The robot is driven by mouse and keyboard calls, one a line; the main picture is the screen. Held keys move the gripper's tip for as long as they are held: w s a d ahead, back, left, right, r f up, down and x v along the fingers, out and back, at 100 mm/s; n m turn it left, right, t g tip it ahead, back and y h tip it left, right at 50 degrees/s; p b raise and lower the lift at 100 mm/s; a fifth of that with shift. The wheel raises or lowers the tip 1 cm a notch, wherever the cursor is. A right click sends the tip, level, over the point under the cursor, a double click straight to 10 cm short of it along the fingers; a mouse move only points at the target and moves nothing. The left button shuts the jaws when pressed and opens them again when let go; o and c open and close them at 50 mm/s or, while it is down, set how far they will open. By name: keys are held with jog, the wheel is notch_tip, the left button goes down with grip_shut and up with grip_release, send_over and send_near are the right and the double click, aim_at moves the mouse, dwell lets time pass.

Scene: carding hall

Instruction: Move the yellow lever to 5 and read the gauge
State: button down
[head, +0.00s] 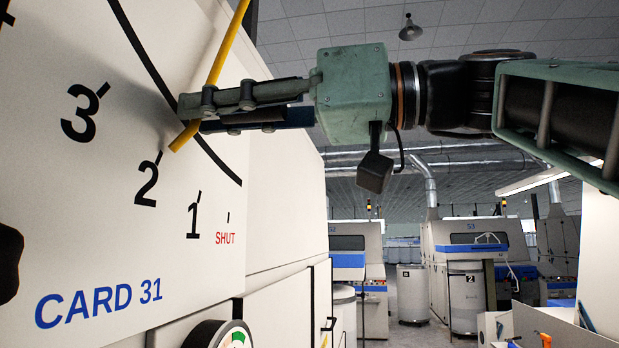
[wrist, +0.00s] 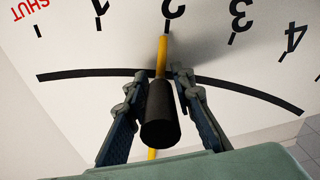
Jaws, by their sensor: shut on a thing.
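The yellow lever (head: 226,50) slants down across the white panel of CARD 31. Its tip points at the 2 mark, as the wrist view also shows at the lever's end (wrist: 161,55). My gripper (head: 190,112) is at the lower part of the lever. In the wrist view its two fingers (wrist: 158,85) stand on either side of the lever's black handle (wrist: 160,118), shut on it. The gauge (head: 236,335) is cut off at the bottom edge of the head view; a green and a red patch show, but its reading cannot be told.
The scale (head: 150,185) runs from SHUT through 1, 2 and 3, with 4 visible in the wrist view (wrist: 293,38). A black arc crosses the panel. A dark knob (head: 10,262) is at the left edge. Other machines and drums (head: 412,292) stand farther back across the aisle.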

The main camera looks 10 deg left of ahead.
jog(key=s+r+m+p, duration=0.2)
jog(key=s+r, duration=0.4)
jog(key=s, duration=0.4)
jog(key=s+a+r+m+p, duration=0.1)
jog(key=s+r+p, duration=0.4)
jog(key=s, duration=0.5)
notch_tip(320, 180, up, 2)
jog(key=shift+s+a+r+m, duration=0.1)
jog(key=shift+s+a+m, duration=0.1)
jog(key=shift+s+m, duration=0.2)
jog(key=c, duration=2)
grip_release()
jog(key=o, duration=0.4)
jog(key=shift+s+a, duration=0.15)
jog(key=shift+s, duration=0.15)
jog(key=shift+w, duration=0.15)
jog(key=shift+f, duration=0.2)
jog(key=d, duration=1.2)
jog(key=shift+s+d, duration=0.1)
jog(key=shift+s, duration=0.3)
